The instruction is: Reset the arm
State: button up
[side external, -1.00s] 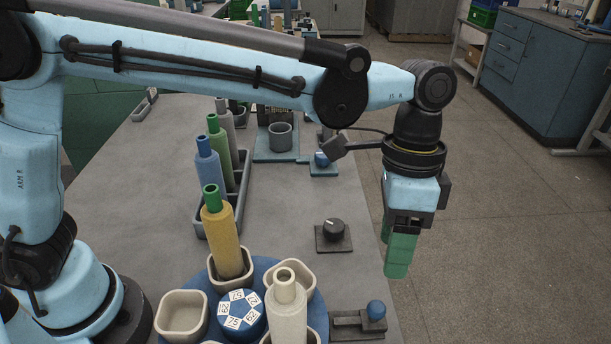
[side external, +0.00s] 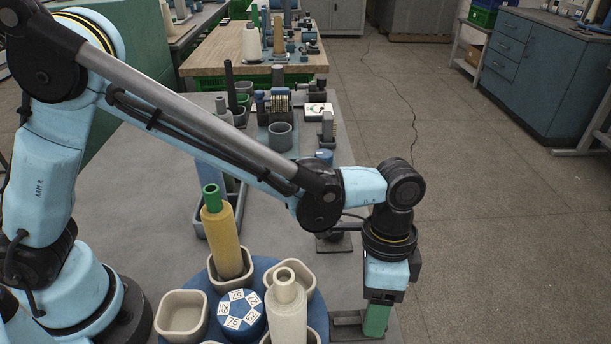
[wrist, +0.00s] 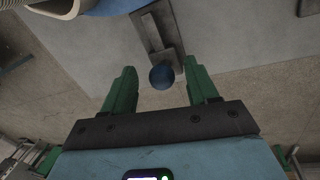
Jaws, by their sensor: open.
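My gripper (side external: 376,320) is low at the right edge of the grey bench, with green fingers pointing down. In the wrist view my gripper (wrist: 160,80) is open, its two green fingers apart. A blue ball knob (wrist: 161,77) shows in the gap between the fingertips. The knob belongs to a dark slotted lever base (wrist: 158,30), which also shows in the side view (side external: 345,318). There the gripper hides the knob and the base's right end.
A blue turntable (side external: 200,282) carries cream cups, a yellow cone (side external: 222,240) and a cream cone (side external: 286,310), left of my gripper. A black rotary knob, partly hidden by my arm, sits behind. Small devices (side external: 280,135) stand farther back. Open floor lies right.

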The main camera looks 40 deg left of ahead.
jog(key=shift+s+a, duration=0.9)
jog(key=shift+a, duration=0.05)
notch_tip(320, 180, up, 12)
jog(key=w+a, duration=0.2)
jog(key=a+n+t, duration=0.7)
jog(key=a+n, duration=0.2)
jog(key=a, duration=1.3)
jog(key=shift+s+a+f+n+t, duration=0.25)
jog(key=shift+s+a+n+t, duration=0.1)
jog(key=shift+n+t, duration=0.05)
